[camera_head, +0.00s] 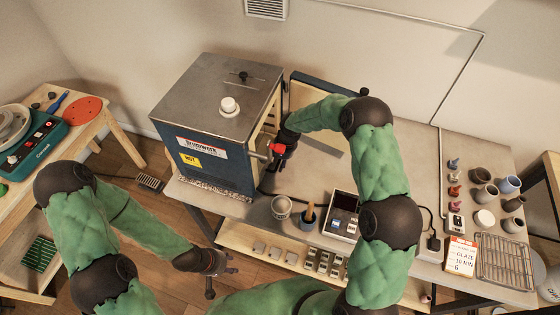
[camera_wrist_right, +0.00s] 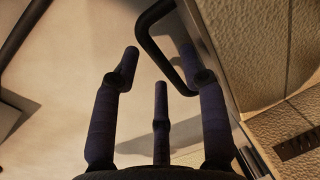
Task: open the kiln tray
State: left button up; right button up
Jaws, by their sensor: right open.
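The kiln (camera_head: 213,125) is a blue box with a grey metal top, standing on the left part of the workbench, its right side open. My right gripper (camera_head: 272,156) is at this open side, its fingers partly hidden. In the right wrist view, the fingers of my right gripper (camera_wrist_right: 160,80) are spread open. A black looped handle (camera_wrist_right: 151,47) lies between and beyond them, fixed to a metal edge; I cannot tell whether they touch it. The kiln tray itself is not clearly visible. My left gripper (camera_head: 222,268) hangs low over the floor, fingers apart and empty.
Beige kiln brick (camera_wrist_right: 265,50) is close on the right in the wrist view. A blue door panel (camera_head: 310,82) stands behind my right arm. A cup (camera_head: 281,208), a tool pot (camera_head: 308,220) and a control box (camera_head: 342,213) stand near the bench's front edge.

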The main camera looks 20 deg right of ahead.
grip_shut()
jog(key=shift+d, duration=0.1)
jog(key=s+d, duration=0.2)
jog(key=d, duration=0.2)
jog(key=s+d, duration=0.3)
jog(key=d, duration=0.1)
jog(key=s+d+b, duration=0.1)
jog(key=s+d, duration=0.2)
jog(key=d, duration=0.1)
jog(key=shift+s+d, duration=0.15)
jog(key=shift+s, duration=0.1)
grip_release()
